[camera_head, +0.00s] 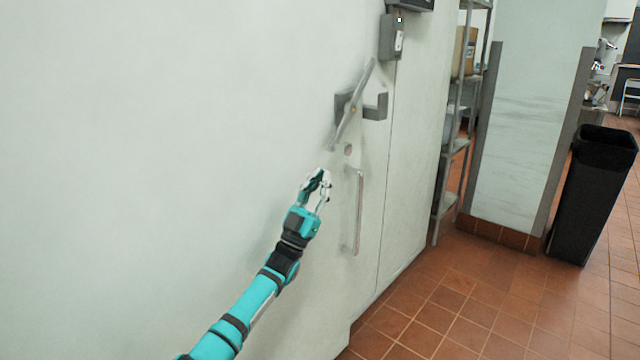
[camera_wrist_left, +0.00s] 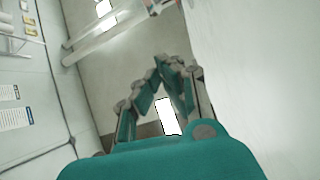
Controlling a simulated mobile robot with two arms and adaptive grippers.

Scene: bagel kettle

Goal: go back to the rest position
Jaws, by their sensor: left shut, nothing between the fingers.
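My left gripper (camera_head: 318,182) is raised in front of the large white door (camera_head: 200,120) in the head view. Its fingers are together with nothing between them. The gripper is beside and to the left of the vertical bar handle (camera_head: 358,210), apart from it as far as I can tell. In the left wrist view the fingers (camera_wrist_left: 163,62) meet at their tips, with a pale wall along the right side. My right gripper is not in view.
A grey latch lever (camera_head: 352,105) sits on the door above the handle. A metal shelf rack (camera_head: 450,145) and a tall black bin (camera_head: 592,195) stand to the right. The tiled floor (camera_head: 470,300) in front of them is clear.

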